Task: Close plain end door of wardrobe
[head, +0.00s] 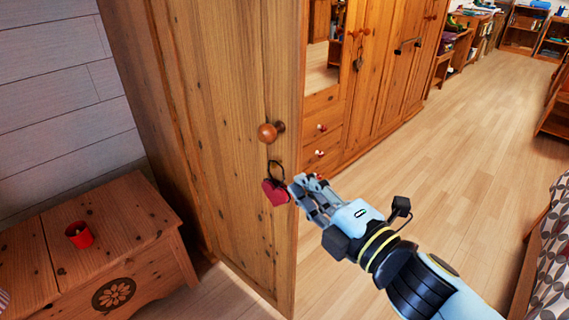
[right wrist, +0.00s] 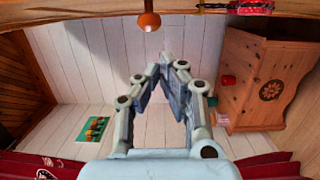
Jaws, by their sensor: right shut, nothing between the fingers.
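The plain end door (head: 235,170) of the wardrobe stands open, swung out from the wardrobe front. Its outer face carries a round wooden knob (head: 268,132) near the free edge, with a red heart (head: 275,192) hanging below on a dark loop. My right gripper (head: 304,183) is shut and empty, close to the free edge, just right of the heart. I cannot tell if it touches the door. In the right wrist view the closed fingers (right wrist: 168,72) point toward the knob (right wrist: 150,21), apart from it. My left gripper is out of view.
A wooden chest (head: 110,235) with a red cup (head: 79,235) stands left of the door. The wardrobe's mirror and drawers (head: 321,128) lie beyond the door. A bed (head: 550,260) is at the right edge. The wooden floor (head: 470,140) between is clear.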

